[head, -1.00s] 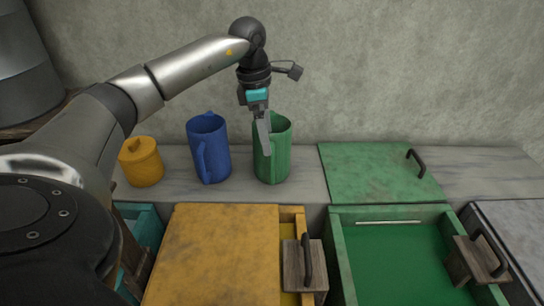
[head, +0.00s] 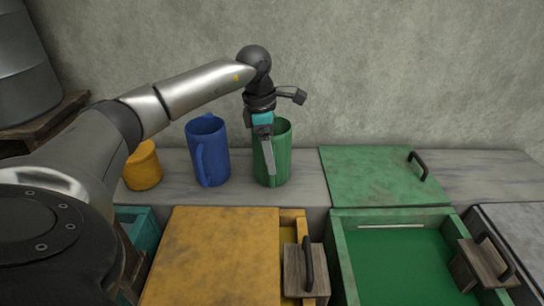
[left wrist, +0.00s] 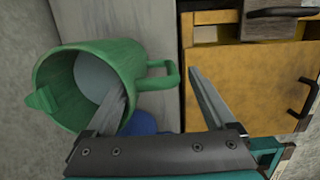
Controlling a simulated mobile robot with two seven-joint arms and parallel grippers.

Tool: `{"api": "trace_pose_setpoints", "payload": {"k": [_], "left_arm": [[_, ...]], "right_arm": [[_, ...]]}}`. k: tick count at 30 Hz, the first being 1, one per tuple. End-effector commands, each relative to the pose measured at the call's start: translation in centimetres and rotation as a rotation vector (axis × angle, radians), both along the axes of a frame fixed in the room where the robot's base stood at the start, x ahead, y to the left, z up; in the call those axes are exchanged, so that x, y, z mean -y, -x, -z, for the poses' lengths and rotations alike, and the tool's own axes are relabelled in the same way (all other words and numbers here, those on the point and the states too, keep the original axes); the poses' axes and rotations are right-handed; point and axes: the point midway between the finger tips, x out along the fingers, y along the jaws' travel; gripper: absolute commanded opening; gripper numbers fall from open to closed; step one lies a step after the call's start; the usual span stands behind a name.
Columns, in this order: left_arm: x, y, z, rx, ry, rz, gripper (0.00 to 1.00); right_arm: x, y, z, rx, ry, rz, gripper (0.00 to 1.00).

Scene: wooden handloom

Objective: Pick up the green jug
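The green jug (head: 283,150) stands upright on the grey ledge, right of the blue jug (head: 212,165). My left gripper (head: 268,165) points down at the jug, with one finger in front of its near side; the other finger is hidden in the head view. In the left wrist view the gripper (left wrist: 158,80) is open. One finger overlaps the mouth of the green jug (left wrist: 130,62) and seems to be inside it. The other finger is outside, beyond the handle (left wrist: 172,75). The jug's wall and handle lie between the fingers. My right gripper is not in view.
A yellow lidded pot (head: 143,168) stands left of the blue jug. A green lid with a dark handle (head: 375,178) lies to the right on the ledge. In front are a yellow-covered box (head: 215,255) and an open green box (head: 338,255). A wall rises behind.

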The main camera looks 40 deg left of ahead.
Motion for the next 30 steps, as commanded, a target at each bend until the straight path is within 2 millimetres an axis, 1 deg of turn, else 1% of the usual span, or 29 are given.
{"api": "trace_pose_setpoints", "payload": {"k": [1, 2, 21, 23, 30], "left_arm": [[0.01, 0.01, 0.0, 0.0, 0.0, 0.0, 0.82], [0.01, 0.01, 0.0, 0.0, 0.0, 0.0, 0.78], [0.07, 0.07, 0.02, -0.004, 0.002, 0.002, 0.06], [0.08, 0.07, 0.03, -0.004, 0.002, 0.002, 0.0], [0.09, 0.08, 0.04, -0.004, 0.002, 0.002, 0.0]], "right_arm": [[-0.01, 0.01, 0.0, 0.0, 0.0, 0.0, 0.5], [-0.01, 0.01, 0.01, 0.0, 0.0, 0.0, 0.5], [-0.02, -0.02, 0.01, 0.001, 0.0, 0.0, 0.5], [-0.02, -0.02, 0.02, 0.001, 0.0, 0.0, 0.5], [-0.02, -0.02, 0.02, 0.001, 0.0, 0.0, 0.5]]}}
